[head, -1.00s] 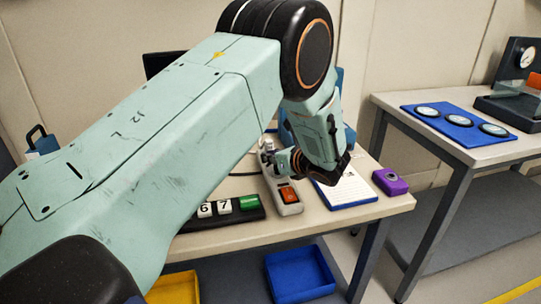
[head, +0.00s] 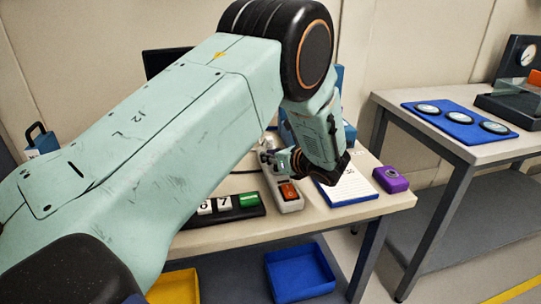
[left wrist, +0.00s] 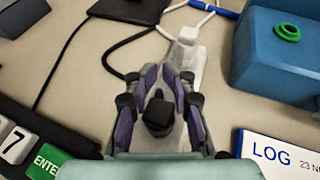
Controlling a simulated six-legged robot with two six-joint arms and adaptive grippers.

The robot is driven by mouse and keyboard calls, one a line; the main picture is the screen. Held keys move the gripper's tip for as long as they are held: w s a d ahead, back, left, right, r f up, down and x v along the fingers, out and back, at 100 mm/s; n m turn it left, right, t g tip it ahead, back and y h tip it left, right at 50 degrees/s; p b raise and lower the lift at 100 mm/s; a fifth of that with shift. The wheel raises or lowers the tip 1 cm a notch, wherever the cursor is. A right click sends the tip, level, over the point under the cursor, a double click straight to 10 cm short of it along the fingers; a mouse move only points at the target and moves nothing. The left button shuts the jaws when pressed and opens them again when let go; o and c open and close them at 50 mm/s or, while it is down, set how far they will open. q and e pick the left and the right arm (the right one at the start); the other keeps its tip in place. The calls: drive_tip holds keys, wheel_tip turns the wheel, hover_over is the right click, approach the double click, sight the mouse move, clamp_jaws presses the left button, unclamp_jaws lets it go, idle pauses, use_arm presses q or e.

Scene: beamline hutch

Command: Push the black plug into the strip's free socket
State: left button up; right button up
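The white power strip (head: 291,203) lies on the table, with a lit orange switch at its near end. In the left wrist view the strip (left wrist: 187,72) runs away from me, with a white plug (left wrist: 186,42) near its far end. The black plug (left wrist: 158,115) is over the strip, between the fingers of my left gripper (left wrist: 165,78). Pale strip surface shows between the plug and each finger, so the fingers look apart from it. How deep the plug sits is hidden. In the head view my left gripper (head: 288,162) is low over the strip. My right gripper is out of view.
A log sheet (head: 347,188) and a purple box (head: 391,180) lie right of the strip. A blue box (left wrist: 275,60) stands close on the right. Cables lie behind.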

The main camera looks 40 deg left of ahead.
use_arm(q)
drive_tip(key=o, duration=0.5)
drive_tip(key=shift+d, duration=0.1)
drive_tip(key=v, duration=0.7)
drive_tip(key=shift+s+d, duration=0.1)
drive_tip(key=shift+d, duration=0.1)
